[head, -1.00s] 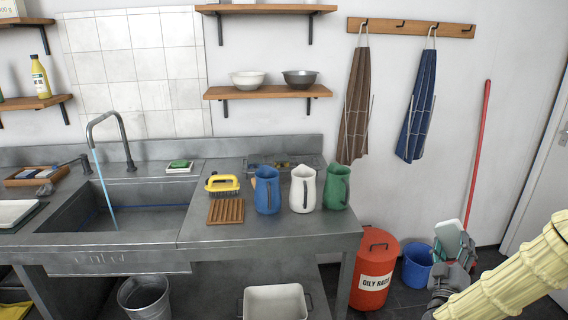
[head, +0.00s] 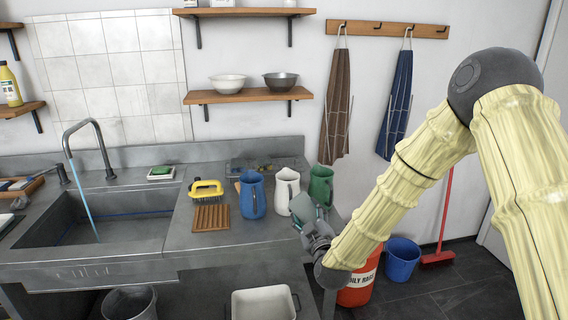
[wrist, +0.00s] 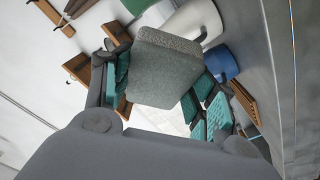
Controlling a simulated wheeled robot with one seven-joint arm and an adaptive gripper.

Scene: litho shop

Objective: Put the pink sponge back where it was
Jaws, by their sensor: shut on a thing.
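My gripper (head: 310,226) is shut on a grey-green, sponge-like block (wrist: 160,75) with a lighter speckled layer along one edge. In the wrist view the block sits between the teal finger pads. In the head view the gripper is in front of the counter's right end, close to the white pitcher (head: 287,190) and green pitcher (head: 321,185); the block (head: 306,208) is small there. No pink sponge shows. A green sponge (head: 161,170) lies on a white dish (head: 160,176) behind the sink (head: 85,225).
Bare counter (head: 235,247) shows in front. A red bin (head: 357,291) and blue bucket (head: 402,260) stand right of it.

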